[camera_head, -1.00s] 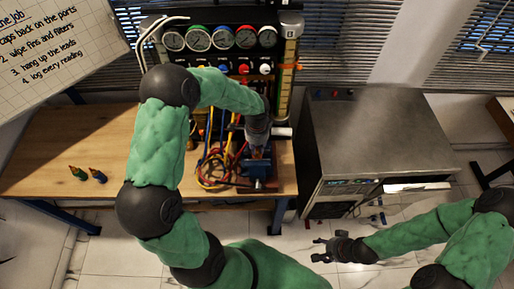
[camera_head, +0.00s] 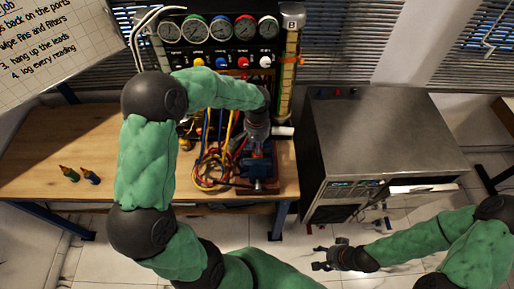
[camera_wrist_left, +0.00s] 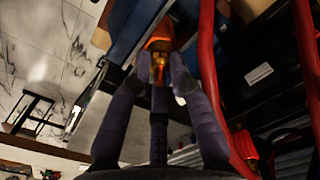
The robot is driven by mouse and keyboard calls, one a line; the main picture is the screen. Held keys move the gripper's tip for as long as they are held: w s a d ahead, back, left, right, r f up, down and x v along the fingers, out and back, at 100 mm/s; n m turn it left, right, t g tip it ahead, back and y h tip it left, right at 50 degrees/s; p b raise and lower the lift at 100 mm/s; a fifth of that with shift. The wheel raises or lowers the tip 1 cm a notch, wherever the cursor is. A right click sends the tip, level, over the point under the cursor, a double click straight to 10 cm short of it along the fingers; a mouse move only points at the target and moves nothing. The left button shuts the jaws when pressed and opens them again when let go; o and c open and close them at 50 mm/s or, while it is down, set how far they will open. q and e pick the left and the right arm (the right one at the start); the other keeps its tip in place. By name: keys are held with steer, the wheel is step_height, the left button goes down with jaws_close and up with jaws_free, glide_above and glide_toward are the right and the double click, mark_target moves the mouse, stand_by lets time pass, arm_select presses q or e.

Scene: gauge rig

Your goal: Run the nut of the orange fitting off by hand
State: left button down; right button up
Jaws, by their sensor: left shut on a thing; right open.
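The orange fitting (camera_wrist_left: 159,32) shows in the left wrist view with a brass nut (camera_wrist_left: 157,57) at its near end. My left gripper (camera_wrist_left: 159,70) is shut on the nut, its dark fingers on both sides of it. In the head view this gripper (camera_head: 258,143) is over the blue vise (camera_head: 259,167) at the right end of the bench, and the fitting is mostly hidden there. My right gripper (camera_head: 322,260) is open and empty, low over the floor in front of the grey cabinet.
Red, yellow and blue hoses (camera_head: 213,168) hang beside the vise, and a red hose (camera_wrist_left: 208,70) passes close to my left fingers. A gauge panel (camera_head: 222,45) stands behind. Two small fittings, one green (camera_head: 69,174) and one blue (camera_head: 91,177), stand on the clear left bench.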

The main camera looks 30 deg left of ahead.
arm_select(q)
steer(key=n+b, duration=0.2)
steer(key=n, duration=0.3)
steer(key=shift+n, duration=0.3)
steer(key=shift+n+b, duration=0.95)
steer(key=shift+n, duration=1.25)
steer(key=c, duration=1.1)
jaws_free()
step_height(320, 180, up, 12)
